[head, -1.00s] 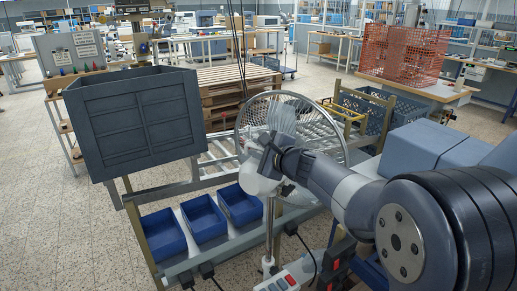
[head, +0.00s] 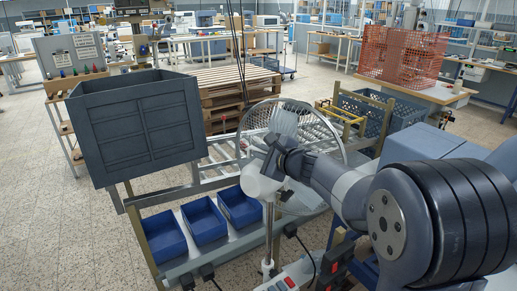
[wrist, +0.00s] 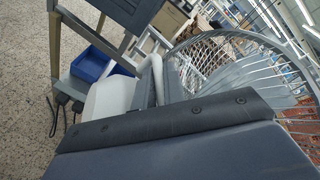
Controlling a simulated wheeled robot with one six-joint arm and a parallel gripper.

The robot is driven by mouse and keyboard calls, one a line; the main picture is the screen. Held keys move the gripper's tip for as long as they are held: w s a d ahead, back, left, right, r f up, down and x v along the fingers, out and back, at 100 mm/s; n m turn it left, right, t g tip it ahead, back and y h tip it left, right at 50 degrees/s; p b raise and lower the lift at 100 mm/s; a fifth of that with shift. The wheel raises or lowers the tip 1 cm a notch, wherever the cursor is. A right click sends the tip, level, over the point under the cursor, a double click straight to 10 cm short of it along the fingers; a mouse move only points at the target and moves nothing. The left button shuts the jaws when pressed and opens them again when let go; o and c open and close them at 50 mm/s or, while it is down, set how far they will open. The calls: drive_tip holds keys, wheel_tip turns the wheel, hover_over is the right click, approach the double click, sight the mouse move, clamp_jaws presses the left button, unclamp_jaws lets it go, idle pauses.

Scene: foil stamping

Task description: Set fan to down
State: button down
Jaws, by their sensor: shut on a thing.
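The fan has a round wire cage (head: 331,140), a white motor housing (head: 256,186) and a pale upright pole (head: 269,232). Its face points away from me. My gripper (head: 268,152) is at the back of the fan head, just above the motor housing, and is shut on part of the fan. The exact grip spot and the fingertips are hidden by my wrist. In the wrist view the dark gripper body fills the lower part. The white motor housing (wrist: 106,98) and a curved light bar (wrist: 157,75) show beyond it, with the cage (wrist: 235,45) to the right.
A large grey crate (head: 135,130) stands on a rack left of the fan. Several blue bins (head: 163,236) sit below it. A power strip (head: 284,283) with a red switch lies near the fan's foot. Pallets (head: 222,98) and a grey-blue crate (head: 350,103) stand behind.

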drive_tip(key=w+d, duration=0.2)
drive_tip(key=w, duration=0.1)
drive_tip(key=shift+w+d+r, duration=0.2)
drive_tip(key=shift+w+r, duration=0.05)
drive_tip(key=shift+r, duration=0.15)
drive_tip(key=shift+w+r, duration=0.1)
drive_tip(key=c, duration=1.5)
unclamp_jaws()
drive_tip(key=shift+w+d, duration=0.1)
drive_tip(key=shift+b, duration=0.3)
drive_tip(key=b+v, duration=0.2)
drive_tip(key=v, duration=0.8)
drive_tip(key=shift+s+d, duration=0.25)
drive_tip(key=shift+s, duration=0.1)
drive_tip(key=shift+w, duration=0.1)
